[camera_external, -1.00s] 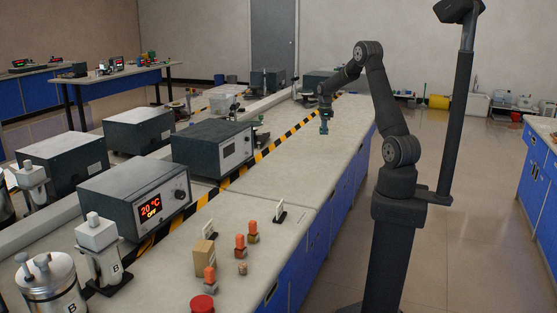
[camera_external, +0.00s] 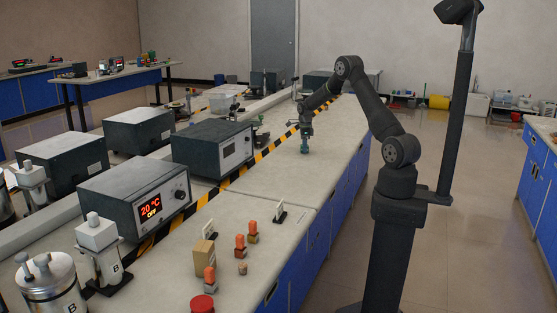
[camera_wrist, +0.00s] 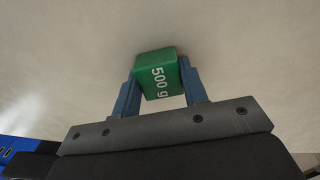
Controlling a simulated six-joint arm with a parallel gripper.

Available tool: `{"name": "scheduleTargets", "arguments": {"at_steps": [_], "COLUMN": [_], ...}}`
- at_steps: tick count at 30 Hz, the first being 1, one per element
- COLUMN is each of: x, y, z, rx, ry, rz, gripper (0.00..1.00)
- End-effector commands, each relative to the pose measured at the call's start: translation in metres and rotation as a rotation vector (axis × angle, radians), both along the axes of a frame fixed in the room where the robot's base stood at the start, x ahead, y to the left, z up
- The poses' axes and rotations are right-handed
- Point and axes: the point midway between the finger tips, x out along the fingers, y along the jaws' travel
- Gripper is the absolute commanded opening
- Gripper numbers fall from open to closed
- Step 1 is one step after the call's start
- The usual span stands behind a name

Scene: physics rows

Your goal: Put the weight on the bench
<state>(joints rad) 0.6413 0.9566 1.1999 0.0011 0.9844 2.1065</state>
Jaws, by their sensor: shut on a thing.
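The weight (camera_wrist: 158,75) is a green block marked "500 g" in the wrist view. My gripper (camera_wrist: 160,92) is shut on it, with a blue finger on each side. In the external view my gripper (camera_external: 305,138) points down over the far part of the bench (camera_external: 270,172), and the small green weight (camera_external: 305,149) shows at its tip. The weight is at or very close to the bench top; I cannot tell whether it touches. Its underside is hidden.
Grey instrument boxes (camera_external: 212,147) stand left of a yellow and black striped strip (camera_external: 235,176). Several orange-topped pieces (camera_external: 240,241), a wooden block (camera_external: 204,259) and a red button (camera_external: 202,304) are on the near bench. The bench around my gripper is clear.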

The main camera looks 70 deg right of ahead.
Motion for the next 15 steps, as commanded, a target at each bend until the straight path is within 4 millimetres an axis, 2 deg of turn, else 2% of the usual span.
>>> {"name": "scheduleTargets", "arguments": {"at_steps": [10,11,13,15], "x": [0.0005,0.0002,0.0002,0.0002], "y": [-0.0006,-0.0003,-0.0002,-0.0002], "z": [-0.0022,-0.0025,-0.0023,-0.0022], "rx": [-0.001,-0.001,-0.001,-0.001], "ry": [-0.002,-0.001,-0.001,-0.001], "rz": [0.000,0.000,0.000,0.000], "gripper": [0.01,0.46,0.59,0.62]}}
